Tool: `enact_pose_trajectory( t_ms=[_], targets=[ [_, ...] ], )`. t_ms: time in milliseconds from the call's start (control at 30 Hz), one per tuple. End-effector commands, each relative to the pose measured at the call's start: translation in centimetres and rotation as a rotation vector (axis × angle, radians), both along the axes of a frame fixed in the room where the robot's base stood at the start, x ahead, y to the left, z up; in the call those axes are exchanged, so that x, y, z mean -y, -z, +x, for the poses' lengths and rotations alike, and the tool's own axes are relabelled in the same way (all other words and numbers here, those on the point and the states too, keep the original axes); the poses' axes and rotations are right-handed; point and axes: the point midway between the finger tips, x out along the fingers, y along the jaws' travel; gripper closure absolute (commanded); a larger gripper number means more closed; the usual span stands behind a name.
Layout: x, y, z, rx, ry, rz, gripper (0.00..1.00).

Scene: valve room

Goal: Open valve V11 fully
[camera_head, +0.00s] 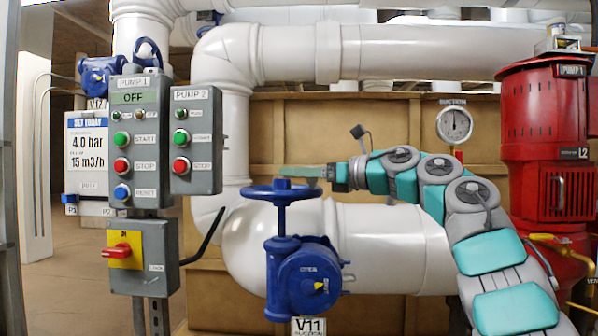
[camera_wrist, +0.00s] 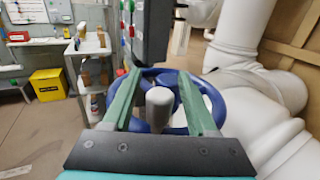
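Valve V11 has a blue body (camera_head: 296,283) with a small yellow pointer and a V11 plate (camera_head: 308,326) below it. Its blue handwheel (camera_head: 281,190) lies flat on an upright stem; the wheel also shows in the wrist view (camera_wrist: 207,98). My gripper (camera_head: 284,172) reaches in from the right, just above the wheel in the head view. In the wrist view its two green fingers (camera_wrist: 160,74) are spread apart, with the grey stem end (camera_wrist: 159,106) between them. The fingers overlap the wheel rim; I cannot tell whether they touch it. The pointer's exact reading is too small to tell.
The PUMP 1 panel (camera_head: 139,143), showing OFF, and the PUMP 2 panel (camera_head: 196,140) stand left of the valve. A big white pipe (camera_head: 385,245) runs behind it. A red pump (camera_head: 543,150) stands right. A suction gauge (camera_head: 455,124) hangs behind my arm.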

Motion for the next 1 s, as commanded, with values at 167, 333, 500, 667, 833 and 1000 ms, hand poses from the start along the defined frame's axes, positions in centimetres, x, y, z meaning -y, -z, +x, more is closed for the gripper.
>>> enact_pose_trajectory(
  t_ms=[167, 333, 500, 667, 833, 1000],
  targets=[
    [0.00, 0.00, -0.01, 0.000, 0.000, 0.000, 0.63],
    [0.00, -0.01, -0.02, 0.000, 0.000, 0.000, 0.82],
    [0.01, -0.01, -0.03, 0.000, 0.000, 0.000, 1.00],
    [0.00, -0.01, -0.04, 0.000, 0.000, 0.000, 1.00],
    [-0.01, -0.02, -0.04, 0.000, -0.001, 0.000, 1.00],
    [0.00, -0.02, -0.04, 0.000, -0.001, 0.000, 1.00]
  ],
)
